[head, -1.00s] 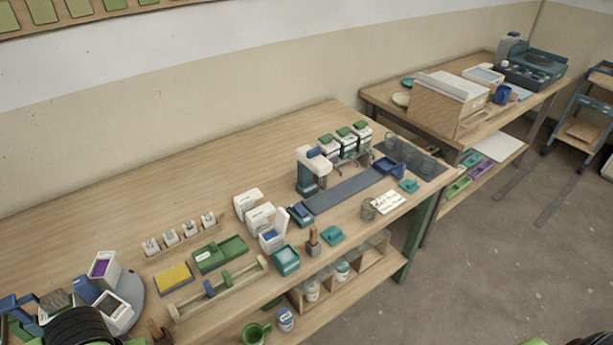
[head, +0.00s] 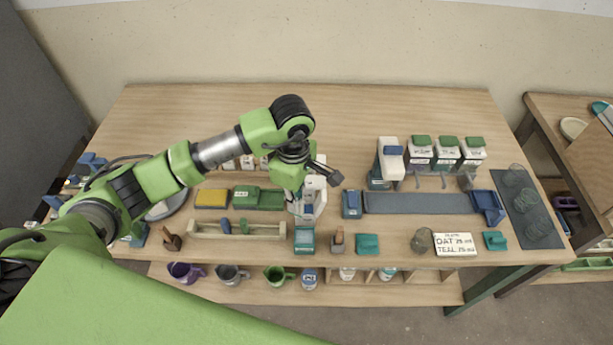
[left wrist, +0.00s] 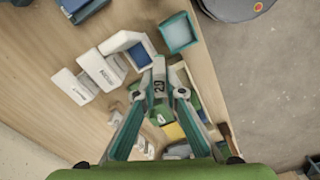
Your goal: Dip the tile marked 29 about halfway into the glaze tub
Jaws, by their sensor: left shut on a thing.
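In the head view the left gripper (head: 295,203) hangs above the bench beside the white containers; the tile cannot be made out clearly there. A white tub with a blue inside (left wrist: 143,52) stands up and left of the tile in the wrist view. A teal tub (left wrist: 180,33) is beside it, and also shows in the head view (head: 304,240). I cannot tell which is the glaze tub. My right gripper is not in view.
A green tray (head: 258,199), a yellow block (head: 212,198) and a wooden rack (head: 236,230) lie left of the gripper. A wooden-handled tool (head: 338,240) and a blue-grey strip (head: 415,203) lie right. The bench's back strip is clear.

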